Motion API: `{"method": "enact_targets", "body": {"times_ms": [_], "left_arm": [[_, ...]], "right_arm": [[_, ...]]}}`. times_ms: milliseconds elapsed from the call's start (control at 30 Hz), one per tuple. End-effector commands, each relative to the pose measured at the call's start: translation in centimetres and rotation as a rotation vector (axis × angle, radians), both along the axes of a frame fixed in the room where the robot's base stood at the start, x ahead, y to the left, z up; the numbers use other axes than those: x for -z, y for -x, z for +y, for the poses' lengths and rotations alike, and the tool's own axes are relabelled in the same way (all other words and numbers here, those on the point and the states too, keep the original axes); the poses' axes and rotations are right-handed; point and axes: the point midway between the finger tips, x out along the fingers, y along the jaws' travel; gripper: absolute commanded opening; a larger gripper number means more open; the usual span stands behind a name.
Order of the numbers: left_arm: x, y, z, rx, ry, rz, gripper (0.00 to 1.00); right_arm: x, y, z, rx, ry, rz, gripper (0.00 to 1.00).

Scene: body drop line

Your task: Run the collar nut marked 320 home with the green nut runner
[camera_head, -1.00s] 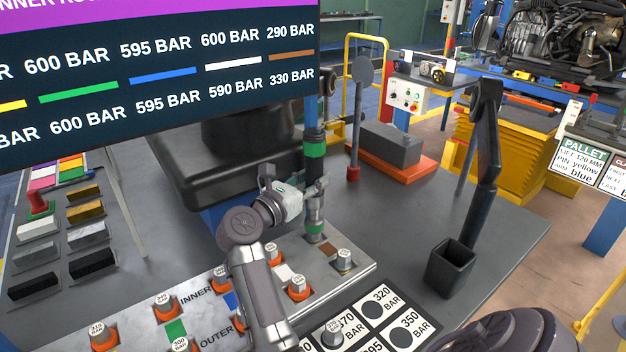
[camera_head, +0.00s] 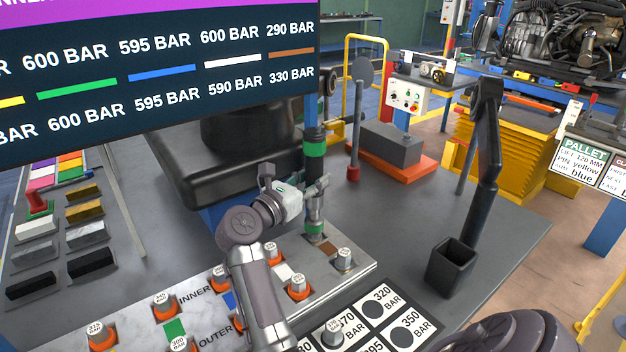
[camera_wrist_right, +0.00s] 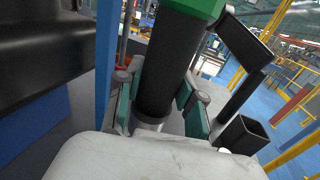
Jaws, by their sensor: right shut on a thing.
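The green nut runner (camera_head: 316,150) stands upright, a dark tool with green bands, above the inner-row hole by the brown patch on the grey plate (camera_head: 365,267). My right gripper (camera_head: 318,188) is shut around its body. In the right wrist view the runner's dark barrel (camera_wrist_right: 158,75) sits between the teal finger pads (camera_wrist_right: 158,112). Its lower end meets the plate area, and any nut beneath it is hidden. The 320 spot (camera_head: 373,309) on the marked nut board (camera_head: 395,325) is empty. I cannot read 320 on any nut. My left gripper is not in view.
Several collar nuts stand on the plate, one at its right end (camera_head: 344,259). A large screen (camera_head: 150,75) lists pressures. The grey table right of the plate is mostly clear.

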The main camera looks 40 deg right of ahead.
Motion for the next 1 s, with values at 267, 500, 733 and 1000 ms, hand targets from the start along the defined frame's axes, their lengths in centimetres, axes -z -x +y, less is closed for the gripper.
{"method": "enact_targets", "body": {"times_ms": [267, 500, 733, 1000], "left_arm": [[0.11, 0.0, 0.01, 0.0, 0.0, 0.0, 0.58], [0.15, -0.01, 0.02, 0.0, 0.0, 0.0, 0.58], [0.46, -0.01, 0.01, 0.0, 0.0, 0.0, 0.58], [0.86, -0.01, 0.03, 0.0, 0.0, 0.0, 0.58]], "right_arm": [[-0.17, 0.01, 0.0, 0.0, 0.004, -0.003, 0.0], [-0.1, 0.0, 0.01, 0.0, 0.003, -0.002, 0.0], [0.14, 0.0, 0.03, 0.0, 0.001, -0.001, 0.0], [0.48, -0.01, 0.09, 0.0, -0.004, 0.001, 0.0]]}}
